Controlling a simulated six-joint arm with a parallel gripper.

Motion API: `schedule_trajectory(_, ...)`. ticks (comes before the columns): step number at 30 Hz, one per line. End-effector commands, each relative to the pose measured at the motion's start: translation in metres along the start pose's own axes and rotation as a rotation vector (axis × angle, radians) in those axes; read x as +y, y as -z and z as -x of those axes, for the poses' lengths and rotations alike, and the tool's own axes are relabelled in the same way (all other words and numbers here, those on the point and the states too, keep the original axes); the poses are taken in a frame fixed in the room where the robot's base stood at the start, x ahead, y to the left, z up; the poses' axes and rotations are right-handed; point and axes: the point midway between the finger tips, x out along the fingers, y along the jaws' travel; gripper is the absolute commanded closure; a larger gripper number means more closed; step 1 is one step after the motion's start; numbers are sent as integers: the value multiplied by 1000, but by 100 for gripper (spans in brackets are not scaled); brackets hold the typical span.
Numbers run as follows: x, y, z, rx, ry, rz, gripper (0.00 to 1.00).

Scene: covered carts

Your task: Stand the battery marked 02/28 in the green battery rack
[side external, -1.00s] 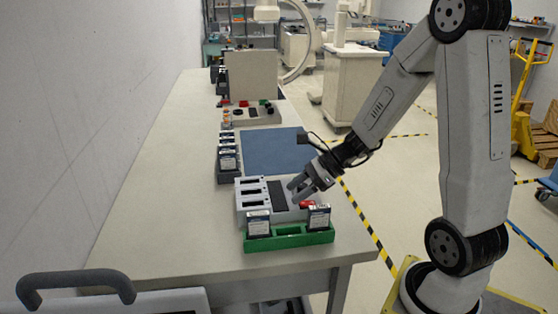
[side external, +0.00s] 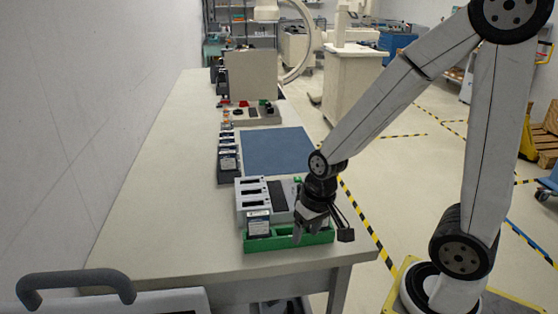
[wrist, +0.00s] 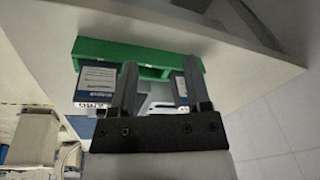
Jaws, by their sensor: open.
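The green battery rack (side external: 268,243) sits at the near end of the bench. A dark battery with a white label (side external: 258,224) stands upright in its left part. My gripper (side external: 311,232) is open, pointing down over the rack's right part and hiding what stands there. In the wrist view, the open fingers of my gripper (wrist: 160,68) reach toward the green rack (wrist: 105,50), with a labelled battery (wrist: 95,84) to the left and another (wrist: 179,86) partly behind the right finger. Nothing is visibly held. I cannot read 02/28 on any label.
A grey charger with dark slots (side external: 254,194) stands directly behind the rack. Several more batteries stand in a dark holder (side external: 228,172) farther back, beside a blue mat (side external: 275,151). The left side of the bench (side external: 165,190) is clear.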

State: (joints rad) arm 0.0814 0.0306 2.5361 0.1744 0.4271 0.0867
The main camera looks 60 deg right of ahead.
Motion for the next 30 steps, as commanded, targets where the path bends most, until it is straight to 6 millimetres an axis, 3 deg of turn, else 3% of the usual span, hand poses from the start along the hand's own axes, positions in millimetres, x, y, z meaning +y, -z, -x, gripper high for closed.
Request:
schedule_trajectory(3,-7,1,2,48,-28,194,39)
schedule_trajectory(9,-12,2,3,81,-47,329,39)
schedule_trajectory(30,-12,3,3,82,-47,330,39)
